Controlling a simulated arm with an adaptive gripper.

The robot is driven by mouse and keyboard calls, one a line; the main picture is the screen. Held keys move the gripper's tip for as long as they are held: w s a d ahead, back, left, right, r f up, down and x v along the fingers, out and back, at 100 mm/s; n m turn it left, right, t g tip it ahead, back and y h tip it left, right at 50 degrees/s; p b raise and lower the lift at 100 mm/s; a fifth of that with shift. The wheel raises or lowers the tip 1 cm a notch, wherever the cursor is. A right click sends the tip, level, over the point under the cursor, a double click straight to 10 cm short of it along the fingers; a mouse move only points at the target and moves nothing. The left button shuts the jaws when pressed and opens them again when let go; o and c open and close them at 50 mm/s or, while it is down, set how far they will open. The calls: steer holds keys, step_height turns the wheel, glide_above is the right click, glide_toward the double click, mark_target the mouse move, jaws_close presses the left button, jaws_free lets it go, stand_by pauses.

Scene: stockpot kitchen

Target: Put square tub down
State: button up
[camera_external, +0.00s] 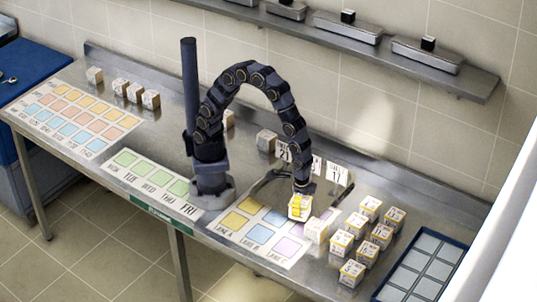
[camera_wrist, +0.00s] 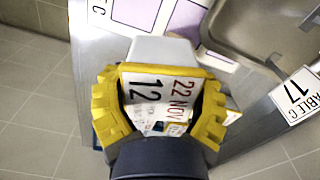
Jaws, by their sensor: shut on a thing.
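The square tub is white with a label reading "22 NOV" and "12" (camera_wrist: 158,88). It shows in the external view (camera_external: 297,212) between the yellow fingers of my gripper (camera_external: 300,199). In the wrist view the yellow fingers of my gripper (camera_wrist: 161,108) press on both sides of the tub. The tub is over the right part of the lane mat (camera_external: 232,236), near the purple squares. I cannot tell whether its underside touches the counter.
Another pale tub (camera_external: 316,230) stands close to the right of the held one. Several labelled tubs (camera_external: 381,235) fill the counter farther right, beside a blue-edged tray (camera_external: 424,262). A sink (camera_external: 268,188) and standing table cards (camera_external: 333,172) are behind.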

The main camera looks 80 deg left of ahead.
steer(key=w+a+f+n, duration=0.4)
steer(key=w+a+n, duration=0.2)
steer(key=a+n, duration=0.25)
steer(key=n, duration=0.6)
glide_above(314, 198)
step_height(314, 198, down, 4)
steer(key=shift+s, duration=0.1)
steer(key=shift+a+f+n, duration=0.1)
steer(key=shift+f+n, duration=0.15)
steer(key=shift+f, duration=1.25)
steer(key=shift+f, duration=0.1)
steer(key=o, duration=1.2)
